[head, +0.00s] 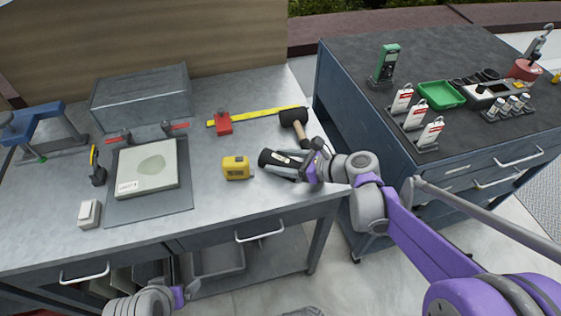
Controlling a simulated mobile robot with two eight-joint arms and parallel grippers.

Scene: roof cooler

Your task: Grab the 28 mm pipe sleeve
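My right gripper (277,165) is low over the front right part of the grey workbench, fingers pointing left. A dark, rounded piece (266,158) shows at its fingertips; I cannot tell whether it is the pipe sleeve or part of the fingers. The gap between the fingers is too small and covered to read. No other thing in view is clearly the 28 mm pipe sleeve.
A yellow tape measure (236,168) lies left of my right gripper. A black-headed mallet (294,118) lies just behind it, near a yellow rule (270,114). A grey mat (180,200) with a pale square block is further left. A dark cabinet (345,75) stands at right.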

